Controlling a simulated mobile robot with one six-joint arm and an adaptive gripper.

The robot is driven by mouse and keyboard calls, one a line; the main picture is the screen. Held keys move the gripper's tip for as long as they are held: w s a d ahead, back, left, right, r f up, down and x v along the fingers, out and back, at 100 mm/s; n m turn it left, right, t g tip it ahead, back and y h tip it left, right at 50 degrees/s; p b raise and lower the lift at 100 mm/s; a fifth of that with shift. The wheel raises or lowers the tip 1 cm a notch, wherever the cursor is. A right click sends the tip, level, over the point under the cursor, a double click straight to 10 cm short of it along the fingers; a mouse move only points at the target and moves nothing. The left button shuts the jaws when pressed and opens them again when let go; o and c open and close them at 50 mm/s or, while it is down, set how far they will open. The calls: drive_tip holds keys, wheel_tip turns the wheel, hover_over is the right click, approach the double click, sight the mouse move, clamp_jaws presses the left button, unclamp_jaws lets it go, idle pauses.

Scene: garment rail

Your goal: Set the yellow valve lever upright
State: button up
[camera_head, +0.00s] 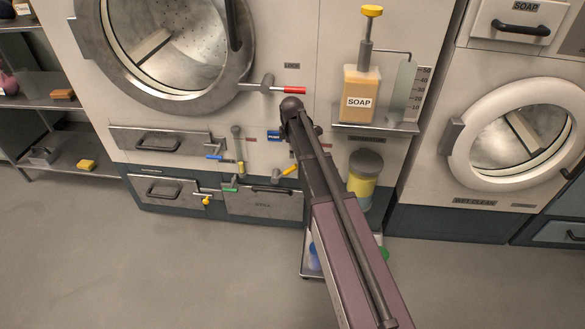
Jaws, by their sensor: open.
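The yellow valve lever (289,172) is on the lower front of the large washer, just above the grey drawer. Its yellow grip slants up to the right from a grey hub (276,176), well off upright. Its tip lies close to the left edge of my arm in the picture. My gripper (291,112) is at the dark far end of my arm, in front of the washer panel and above the lever in the picture. It is open and holds nothing that I can see. Its fingers are hard to make out from this side.
A red-handled lever (293,90) sits above. Blue-handled (221,157) and green-handled (230,189) levers are to the left. A soap dispenser (360,90) stands on a shelf at right, with a yellow container (363,178) below. My arm hides part of the panel. The floor at left is clear.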

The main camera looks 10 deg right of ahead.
sight(292, 167)
drive_tip(key=shift+f, duration=0.1)
idle(0.3)
drive_tip(key=f+b, duration=0.4)
drive_tip(key=w+f+b, duration=0.1)
drive_tip(key=f+b, duration=0.2)
drive_tip(key=b, duration=0.1)
drive_tip(key=f+b, duration=0.4)
drive_tip(key=shift+w+d+f, duration=0.15)
drive_tip(key=shift+w+f, duration=0.15)
drive_tip(key=shift+f, duration=0.05)
idle(0.3)
idle(0.3)
clamp_jaws()
